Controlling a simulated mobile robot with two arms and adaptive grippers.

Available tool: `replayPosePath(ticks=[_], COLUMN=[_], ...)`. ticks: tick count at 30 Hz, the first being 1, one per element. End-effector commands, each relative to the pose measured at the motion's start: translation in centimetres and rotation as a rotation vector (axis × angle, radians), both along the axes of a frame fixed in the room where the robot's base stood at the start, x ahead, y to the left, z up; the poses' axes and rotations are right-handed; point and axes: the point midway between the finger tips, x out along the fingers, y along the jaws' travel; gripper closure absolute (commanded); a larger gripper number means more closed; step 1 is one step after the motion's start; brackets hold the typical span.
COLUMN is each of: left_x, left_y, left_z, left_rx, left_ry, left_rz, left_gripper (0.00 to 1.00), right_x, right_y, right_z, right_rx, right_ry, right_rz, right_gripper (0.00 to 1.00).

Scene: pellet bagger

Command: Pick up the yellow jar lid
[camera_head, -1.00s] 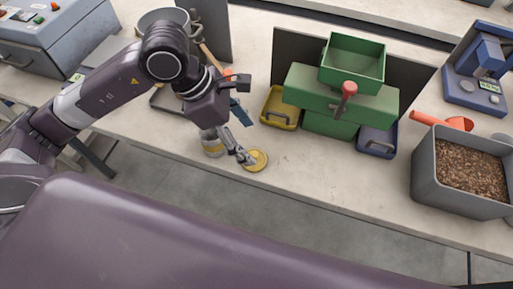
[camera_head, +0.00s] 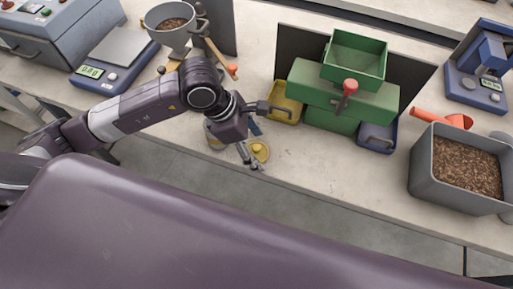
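The yellow jar lid (camera_head: 259,150) lies flat on the bench near its front edge, with a small raised knob on top. My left gripper (camera_head: 258,136) is over the bench right at the lid, with its fingers spread apart. One finger comes down at the lid's left side and the other points towards the yellow tray. Nothing is held between them; whether a finger touches the lid I cannot tell. A jar (camera_head: 213,141) stands left of the lid, mostly hidden behind my gripper. My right gripper is not in view.
A yellow tray (camera_head: 284,101) and a blue tray (camera_head: 377,137) flank the green bagger (camera_head: 345,92). A grey bin of pellets (camera_head: 437,180) and an orange scoop (camera_head: 440,118) stand at right. A scale (camera_head: 112,62) and a pellet pot (camera_head: 173,35) are at left.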

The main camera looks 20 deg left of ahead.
Motion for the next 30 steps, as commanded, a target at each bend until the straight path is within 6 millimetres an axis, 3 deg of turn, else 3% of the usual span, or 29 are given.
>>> replayPosePath(ticks=[1, 8, 23, 30], left_x=[0.0, 0.0, 0.0, 0.2], left_y=[0.0, 0.0, 0.1, 0.0], left_z=[0.0, 0.0, 0.2, 2.9], left_rx=[0.000, 0.000, 0.002, -0.001], left_ry=[0.000, 0.000, 0.001, -0.006], left_rz=[0.000, 0.000, 0.001, -0.001], left_gripper=[0.39, 0.64, 0.66, 0.66], right_x=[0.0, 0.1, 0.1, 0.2], right_y=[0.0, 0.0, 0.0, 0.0], right_z=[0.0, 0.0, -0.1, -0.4], right_rx=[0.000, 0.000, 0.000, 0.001], right_ry=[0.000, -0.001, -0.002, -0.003], right_rz=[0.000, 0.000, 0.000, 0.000], right_gripper=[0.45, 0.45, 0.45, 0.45])
